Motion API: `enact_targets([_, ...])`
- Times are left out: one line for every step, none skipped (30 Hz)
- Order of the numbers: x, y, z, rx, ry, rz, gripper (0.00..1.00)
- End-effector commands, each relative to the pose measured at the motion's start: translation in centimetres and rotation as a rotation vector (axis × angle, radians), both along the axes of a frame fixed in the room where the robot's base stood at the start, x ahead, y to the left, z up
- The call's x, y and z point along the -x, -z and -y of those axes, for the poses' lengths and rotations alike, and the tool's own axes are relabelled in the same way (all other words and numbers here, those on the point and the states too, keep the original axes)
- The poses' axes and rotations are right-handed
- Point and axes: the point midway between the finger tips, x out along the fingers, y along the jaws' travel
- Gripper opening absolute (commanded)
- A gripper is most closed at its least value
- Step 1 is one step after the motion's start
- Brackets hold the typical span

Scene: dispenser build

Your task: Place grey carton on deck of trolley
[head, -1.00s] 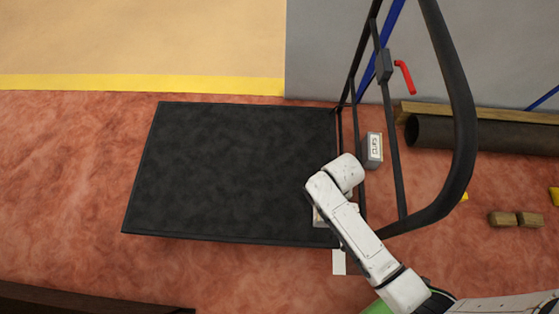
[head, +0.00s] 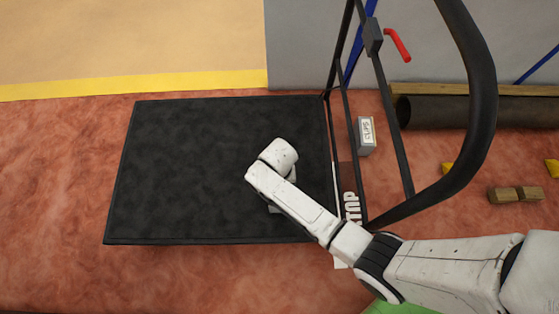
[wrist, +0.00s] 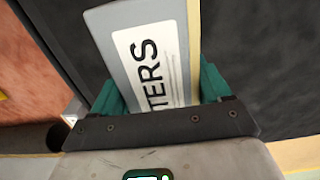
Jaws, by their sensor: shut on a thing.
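The grey carton (wrist: 150,50) has a white label ending in "TERS" and shows in the wrist view. My gripper (wrist: 160,88) is shut on it, with a green finger on each side. The trolley's black deck (head: 180,165) is flat and bare in the head view. My forearm and wrist reach in from the right over the deck's right half. The wrist hides most of my gripper and the carton there, so I cannot tell the gap between carton and deck.
The trolley's dark push-handle frame (head: 485,90) rises at the deck's right side, close to my arm. Beyond it stand a small labelled box (head: 366,136), a dark pipe (head: 445,111) and wooden blocks (head: 515,194). The deck's left and middle are free.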

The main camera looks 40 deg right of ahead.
Motion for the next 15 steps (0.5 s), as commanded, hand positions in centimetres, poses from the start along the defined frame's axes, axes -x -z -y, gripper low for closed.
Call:
enact_targets([0.1, 1.2, 0.1, 0.001, 0.001, -0.003, 0.22])
enact_targets([0.1, 1.5, 0.1, 0.001, 0.001, -0.003, 0.22])
enact_targets([0.1, 1.9, 0.1, 0.001, 0.001, -0.002, 0.22])
enact_targets([0.1, 2.1, 0.1, 0.001, 0.001, -0.002, 0.22])
enact_targets([0.1, 2.2, 0.1, 0.001, 0.001, -0.002, 0.22])
enact_targets([0.1, 2.3, 0.1, 0.001, 0.001, -0.002, 0.22])
enact_targets([0.1, 2.3, 0.1, 0.001, 0.001, -0.002, 0.22])
enact_targets([0.1, 2.3, 0.1, 0.000, 0.001, -0.001, 0.22])
enact_targets([0.1, 2.3, 0.1, 0.000, 0.001, -0.001, 0.22])
enact_targets([0.1, 2.2, 0.1, 0.000, 0.001, -0.001, 0.22])
enact_targets([0.1, 2.2, 0.1, 0.000, 0.001, -0.001, 0.22])
enact_targets([0.1, 2.2, 0.1, 0.000, 0.001, -0.001, 0.22])
enact_targets([0.1, 2.2, 0.1, 0.000, 0.001, -0.001, 0.22])
enact_targets([0.1, 2.3, 0.1, 0.000, 0.001, -0.001, 0.22])
enact_targets([0.1, 2.3, 0.1, 0.001, 0.001, -0.002, 0.22])
